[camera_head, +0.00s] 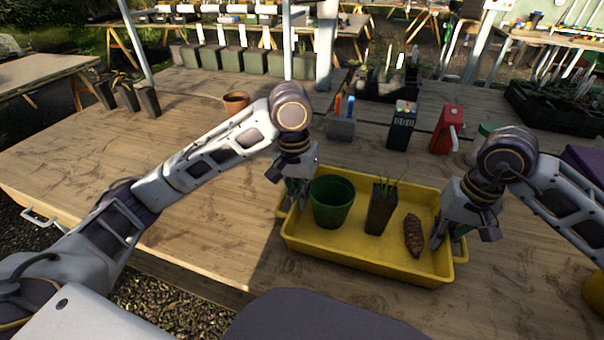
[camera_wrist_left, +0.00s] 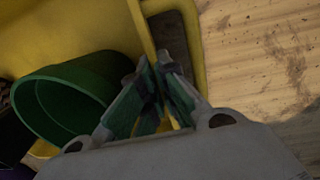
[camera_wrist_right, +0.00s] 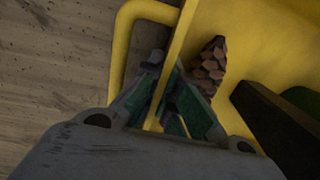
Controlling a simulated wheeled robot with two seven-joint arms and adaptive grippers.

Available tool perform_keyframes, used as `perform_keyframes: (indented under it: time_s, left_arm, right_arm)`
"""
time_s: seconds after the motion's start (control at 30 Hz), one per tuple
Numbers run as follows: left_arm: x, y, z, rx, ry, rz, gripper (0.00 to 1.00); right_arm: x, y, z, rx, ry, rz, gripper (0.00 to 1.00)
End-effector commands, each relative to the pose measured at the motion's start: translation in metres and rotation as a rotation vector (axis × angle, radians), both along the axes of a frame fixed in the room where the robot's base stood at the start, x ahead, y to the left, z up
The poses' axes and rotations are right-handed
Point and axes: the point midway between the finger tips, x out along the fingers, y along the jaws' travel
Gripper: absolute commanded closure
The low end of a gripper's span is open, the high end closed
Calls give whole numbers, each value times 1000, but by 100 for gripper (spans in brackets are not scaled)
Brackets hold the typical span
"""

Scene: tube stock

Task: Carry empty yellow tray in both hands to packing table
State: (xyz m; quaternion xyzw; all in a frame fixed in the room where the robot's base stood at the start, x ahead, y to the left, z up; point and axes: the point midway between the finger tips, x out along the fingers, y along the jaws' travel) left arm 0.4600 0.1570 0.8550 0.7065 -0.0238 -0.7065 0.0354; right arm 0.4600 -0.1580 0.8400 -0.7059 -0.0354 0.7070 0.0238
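The yellow tray (camera_head: 345,252) sits on the wooden table in front of me. It is not empty: it holds a green pot (camera_head: 332,203), a dark square pot with a small plant (camera_head: 380,210) and a brown cone (camera_head: 413,235). My left gripper (camera_head: 297,200) is at the tray's left end; in the left wrist view its fingers (camera_wrist_left: 160,85) are closed on the tray's rim. My right gripper (camera_head: 438,236) is at the right end; in the right wrist view its fingers (camera_wrist_right: 167,85) straddle and pinch the rim beside the yellow handle (camera_wrist_right: 120,50).
A terracotta pot (camera_head: 236,102), a black device (camera_head: 402,125), a red container (camera_head: 447,130) and a grey holder (camera_head: 341,124) stand behind the tray. Black pots (camera_head: 148,101) stand at the back left. The table's left part (camera_head: 100,140) is mostly clear. Other tables stand beyond.

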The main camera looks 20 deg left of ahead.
Motion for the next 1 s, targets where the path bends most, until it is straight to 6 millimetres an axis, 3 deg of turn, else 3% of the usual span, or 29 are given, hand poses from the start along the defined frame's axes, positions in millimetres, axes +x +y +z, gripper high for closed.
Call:
perform_keyframes:
  time_s: [0.07, 0.27, 0.67, 1.0]
  left_arm:
    - [1, 3, -2, 7, 0, 5, 100]
    - [0, 2, -1, 5, 0, 3, 73]
    - [0, 1, -1, 3, 1, 2, 73]
    - [0, 1, 11, 2, 0, 1, 73]
  right_arm:
    - [1, -3, -2, -7, 0, -5, 100]
    - [1, -2, -2, -5, 0, -4, 73]
    - [0, -1, -1, -3, 1, -2, 73]
    - [0, -1, 11, -2, 0, -2, 73]
